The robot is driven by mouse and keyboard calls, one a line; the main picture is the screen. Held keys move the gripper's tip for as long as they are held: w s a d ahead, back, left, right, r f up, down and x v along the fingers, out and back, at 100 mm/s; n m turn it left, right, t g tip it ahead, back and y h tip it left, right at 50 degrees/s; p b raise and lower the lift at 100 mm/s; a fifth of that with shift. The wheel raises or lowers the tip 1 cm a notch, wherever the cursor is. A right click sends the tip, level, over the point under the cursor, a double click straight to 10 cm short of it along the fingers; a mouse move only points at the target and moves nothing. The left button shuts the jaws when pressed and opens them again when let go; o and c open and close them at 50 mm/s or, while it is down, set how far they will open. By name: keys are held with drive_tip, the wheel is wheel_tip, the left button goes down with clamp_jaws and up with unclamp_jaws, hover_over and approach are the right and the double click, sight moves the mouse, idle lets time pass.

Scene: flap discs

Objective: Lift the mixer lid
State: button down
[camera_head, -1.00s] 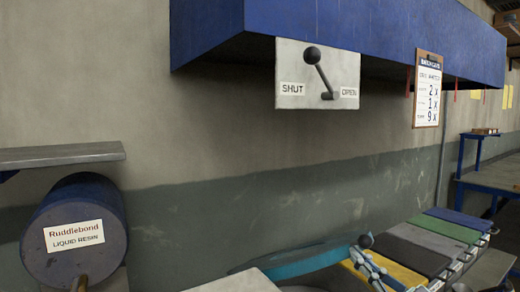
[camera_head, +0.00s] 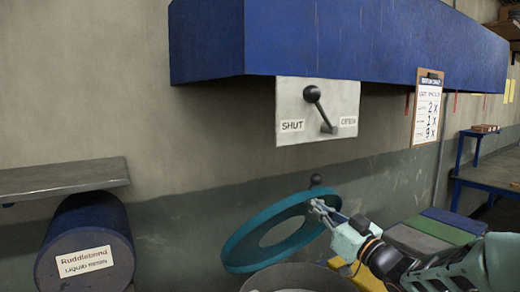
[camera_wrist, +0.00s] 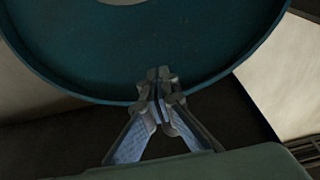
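The mixer lid (camera_head: 262,222) is a teal disc with a raised rim and a hole in its middle. It stands tilted up above the grey mixer tub (camera_head: 298,281), whose top shows at the bottom edge. A dark ball knob (camera_head: 316,180) sticks up at the lid's right rim. My gripper (camera_head: 319,208) is at that rim, just under the knob, its fingers closed around the handle there. In the wrist view the fingertips (camera_wrist: 158,82) come together at the rim of the lid (camera_wrist: 80,55); the handle between them is mostly hidden.
A white panel (camera_head: 345,92) with a lever and SHUT and OPEN labels hangs below the blue hood (camera_head: 340,40). A blue resin drum (camera_head: 85,235) lies at left under a grey shelf (camera_head: 60,178). Coloured bins (camera_head: 440,229) stand behind my arm.

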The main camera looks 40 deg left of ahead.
drive_tip(key=w+a+r+h+p, duration=0.1)
drive_tip(key=w+a+r+p, duration=0.1)
drive_tip(key=a, duration=0.5)
drive_tip(key=w+a+r+h+p, duration=0.1)
drive_tip(key=w+a+p, duration=0.3)
drive_tip(key=a, duration=0.4)
drive_tip(key=w+a+r+g+p, duration=0.1)
drive_tip(key=w+a+r+p, duration=0.3)
drive_tip(key=a, duration=0.4)
drive_tip(key=shift+h, duration=0.4)
drive_tip(key=shift+s, duration=0.1)
drive_tip(key=b+v, duration=0.8)
drive_tip(key=v, duration=0.1)
drive_tip(key=shift+f, duration=0.15)
